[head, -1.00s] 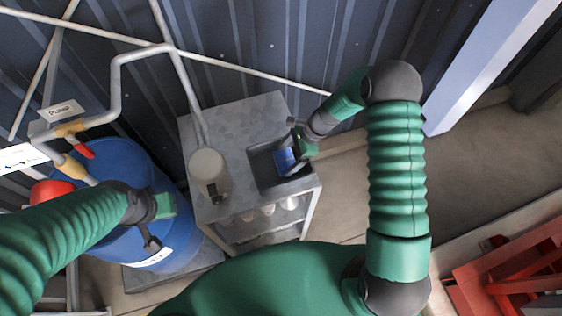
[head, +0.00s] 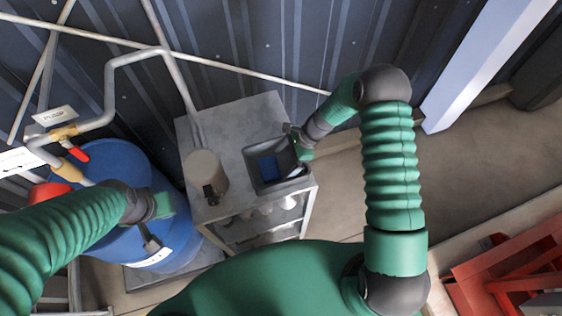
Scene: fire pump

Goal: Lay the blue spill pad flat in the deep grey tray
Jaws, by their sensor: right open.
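The blue spill pad (head: 269,167) is inside the deep grey tray (head: 254,174), low between its walls. It looks roughly flat, but I cannot tell whether all of it touches the tray floor. The tray sits on the right part of the grey metal cart top. My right gripper (head: 293,141) is open at the tray's right far rim, apart from the pad as far as I can see. My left gripper (head: 152,230) hangs in front of the blue drum, far from the tray. Its fingers are too small and dark to tell their state.
A beige canister (head: 205,174) with a dark part at its front stands left of the tray on the cart (head: 235,118). A blue drum (head: 105,163) with a red-handled valve (head: 78,153) and pipes is at the left. Red steelwork (head: 510,270) stands at the lower right.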

